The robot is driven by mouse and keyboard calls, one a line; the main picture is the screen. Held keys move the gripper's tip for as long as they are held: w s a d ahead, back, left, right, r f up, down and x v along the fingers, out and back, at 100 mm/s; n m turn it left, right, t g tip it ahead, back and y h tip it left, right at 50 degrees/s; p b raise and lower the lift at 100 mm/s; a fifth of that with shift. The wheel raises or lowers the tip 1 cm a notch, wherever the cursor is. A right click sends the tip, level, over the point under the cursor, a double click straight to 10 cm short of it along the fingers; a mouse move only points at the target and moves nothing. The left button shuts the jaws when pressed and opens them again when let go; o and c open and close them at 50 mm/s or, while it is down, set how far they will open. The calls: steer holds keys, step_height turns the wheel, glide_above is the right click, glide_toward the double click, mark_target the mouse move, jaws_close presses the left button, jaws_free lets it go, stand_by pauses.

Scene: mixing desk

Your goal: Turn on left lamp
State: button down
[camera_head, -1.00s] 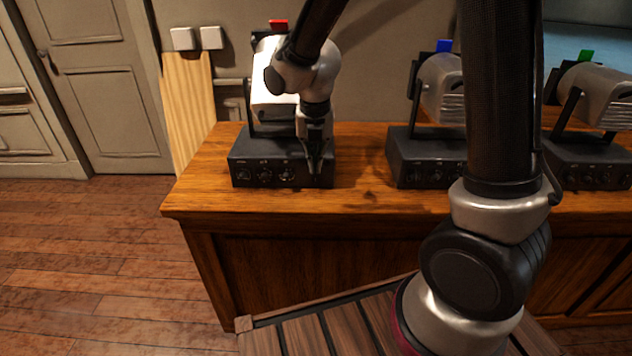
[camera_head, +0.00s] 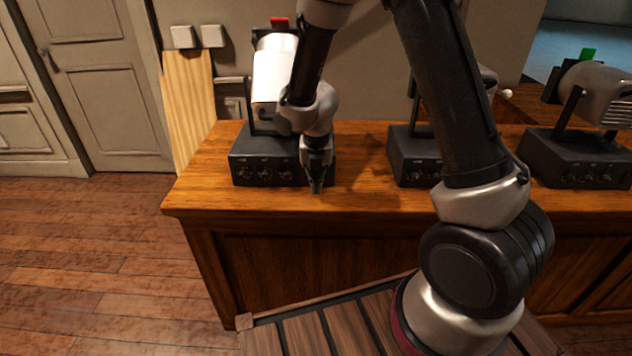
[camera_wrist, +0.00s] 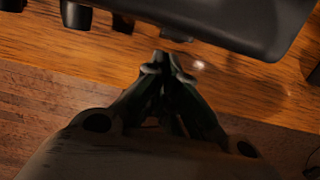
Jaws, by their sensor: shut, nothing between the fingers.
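The left lamp (camera_head: 272,78) has a white head with a red tab (camera_head: 279,22) on top and stands on a black control box (camera_head: 262,158) with several knobs on its front. My gripper (camera_head: 316,188) is shut and empty, pointing down in front of the right end of that box. In the wrist view my fingertips (camera_wrist: 167,62) are together over the desk edge area, and the box (camera_wrist: 230,22) with some knobs (camera_wrist: 76,14) shows above them, apart from the tips. My arm hides part of the lamp's right side and the box's right end.
The wooden desk (camera_head: 350,200) carries a middle lamp with a black box (camera_head: 412,160), mostly behind my arm, and a right lamp (camera_head: 598,90) with a green tab (camera_head: 588,54). Bare desk lies between the left and middle boxes. Two light switches (camera_head: 197,37) are on the wall.

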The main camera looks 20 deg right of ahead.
steer(key=shift+w+d, duration=0.1)
steer(key=shift+w, duration=0.25)
steer(key=shift+w+d+f, duration=0.2)
steer(key=shift+w+f, duration=0.15)
steer(key=shift+f, duration=0.05)
steer(key=shift+r, duration=0.2)
steer(key=shift+r, duration=0.7)
steer(key=shift+a, duration=0.1)
